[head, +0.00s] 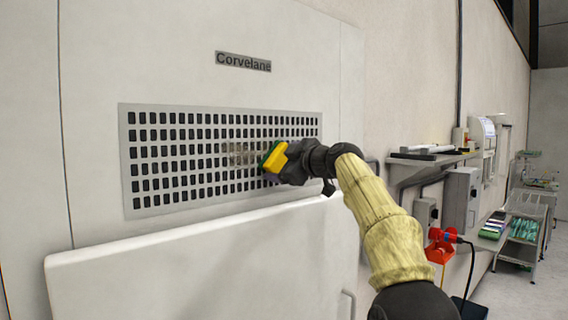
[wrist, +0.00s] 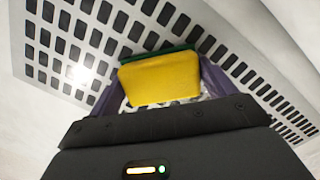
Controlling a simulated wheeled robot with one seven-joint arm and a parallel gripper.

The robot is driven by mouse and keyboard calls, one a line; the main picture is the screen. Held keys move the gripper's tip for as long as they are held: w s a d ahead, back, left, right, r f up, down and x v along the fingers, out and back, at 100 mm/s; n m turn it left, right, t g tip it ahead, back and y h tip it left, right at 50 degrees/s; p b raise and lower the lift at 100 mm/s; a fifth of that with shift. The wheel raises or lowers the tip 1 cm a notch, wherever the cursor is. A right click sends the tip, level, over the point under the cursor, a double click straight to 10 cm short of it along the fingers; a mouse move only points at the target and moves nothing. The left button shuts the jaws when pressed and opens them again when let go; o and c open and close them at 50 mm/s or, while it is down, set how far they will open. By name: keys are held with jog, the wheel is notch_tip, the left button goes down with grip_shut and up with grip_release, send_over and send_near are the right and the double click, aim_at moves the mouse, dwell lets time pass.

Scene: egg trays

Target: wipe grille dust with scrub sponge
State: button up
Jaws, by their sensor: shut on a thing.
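The grille (head: 172,190) is a pale metal panel with rows of dark slots, set in a white wall unit; it also fills the upper part of the wrist view (wrist: 40,60). A greyish-brown dust patch (head: 240,154) shows near its middle, just left of the sponge. The scrub sponge (head: 274,158) is yellow with a green scrub side, which faces the grille. In the wrist view the sponge (wrist: 160,79) sits between the fingers. My gripper (head: 287,164) is shut on it, at the grille's right half. I cannot tell whether the green side touches the grille.
A white panel (head: 200,262) juts out below the grille. A "Corvelane" label (head: 243,62) is above it. To the right are a wall shelf (head: 430,158), a grey box (head: 460,198), a red holder (head: 441,246) and a rack with trays (head: 524,230).

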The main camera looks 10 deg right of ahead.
aim_at(272, 162)
jog(key=shift+s+a+b, duration=0.35)
jog(key=shift+s+a, duration=0.1)
jog(key=shift+a, duration=0.25)
jog(key=shift+s+a+b, duration=0.35)
jog(key=shift+s+a, duration=0.1)
jog(key=shift+a, duration=0.25)
jog(key=shift+a, duration=0.1)
jog(key=shift+s+a+b, duration=0.9)
jog(key=shift+s+a, duration=0.15)
jog(key=shift+a, duration=0.3)
jog(key=shift+s+a, duration=0.25)
jog(key=shift+a, duration=0.15)
jog(key=shift+s+a+b, duration=0.25)
jog(key=shift+s+a, duration=0.1)
jog(key=shift+a, duration=0.2)
jog(key=shift+s+a+b, duration=0.25)
jog(key=shift+s+a, duration=0.05)
jog(key=shift+a, duration=0.2)
jog(key=shift+s+a, duration=0.1)
jog(key=shift+s+a+b, duration=0.25)
jog(key=shift+s+a, duration=0.25)
jog(key=shift+a, duration=0.2)
jog(key=shift+s+a+b, duration=0.2)
jog(key=shift+s+a, duration=0.25)
jog(key=shift+a, duration=0.25)
